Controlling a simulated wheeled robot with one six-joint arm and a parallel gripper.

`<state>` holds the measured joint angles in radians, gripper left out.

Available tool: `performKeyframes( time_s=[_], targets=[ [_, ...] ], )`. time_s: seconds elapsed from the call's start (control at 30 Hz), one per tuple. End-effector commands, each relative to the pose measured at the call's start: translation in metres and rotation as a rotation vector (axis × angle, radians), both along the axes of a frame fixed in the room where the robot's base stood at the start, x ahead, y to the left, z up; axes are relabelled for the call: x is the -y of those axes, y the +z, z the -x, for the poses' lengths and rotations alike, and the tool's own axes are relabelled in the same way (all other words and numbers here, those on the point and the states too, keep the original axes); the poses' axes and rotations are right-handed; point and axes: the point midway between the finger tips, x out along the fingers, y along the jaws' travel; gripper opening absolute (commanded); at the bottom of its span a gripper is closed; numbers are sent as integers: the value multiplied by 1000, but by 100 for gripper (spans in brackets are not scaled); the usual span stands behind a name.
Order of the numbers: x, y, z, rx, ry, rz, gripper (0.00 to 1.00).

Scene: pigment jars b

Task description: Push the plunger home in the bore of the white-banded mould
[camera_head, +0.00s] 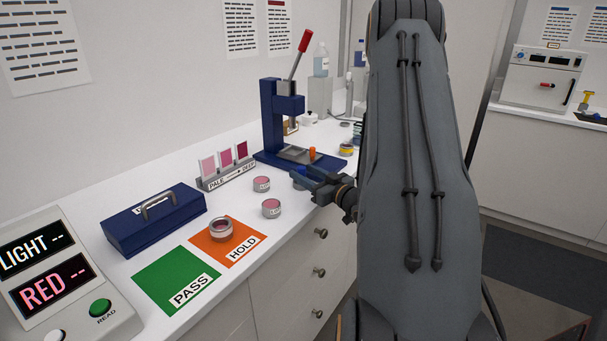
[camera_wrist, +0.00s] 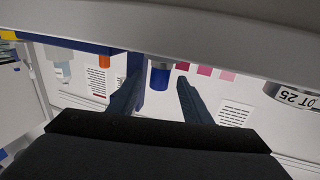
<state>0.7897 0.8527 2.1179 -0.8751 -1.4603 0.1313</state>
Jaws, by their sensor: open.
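My gripper (camera_head: 309,177) is open, low over the counter beside the press; its two fingers (camera_wrist: 159,79) also show in the wrist view. A short cylinder with a bright blue end and a darker grey band (camera_wrist: 159,74) appears between the fingertips in the wrist view, where the scene is upside down. Some blue of it (camera_head: 298,172) shows by the fingertips in the head view. I cannot tell whether the fingers touch it, or whether it is the plunger or part of a mould. I cannot make out a white-banded mould or its bore.
The blue press (camera_head: 273,125) stands behind my gripper, with an orange cylinder (camera_head: 312,152) at its base. A yellow-banded round piece (camera_head: 346,149) lies right. Pink-topped jars (camera_head: 271,208) (camera_head: 262,184) stand left. A blue box (camera_head: 153,220) is further left.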

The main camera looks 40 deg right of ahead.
Motion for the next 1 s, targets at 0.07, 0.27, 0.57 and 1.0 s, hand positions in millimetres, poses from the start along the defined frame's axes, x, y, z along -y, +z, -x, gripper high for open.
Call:
performKeyframes(
  time_s=[0.07, 0.27, 0.57, 1.0],
  targets=[
    [-2, 2, -11, 1, 2, 1, 45],
    [-2, 0, -24, 0, -2, 0, 45],
    [0, 0, -23, 0, -4, 0, 26],
    [1, 1, -23, 1, -5, 1, 0]
  ],
)
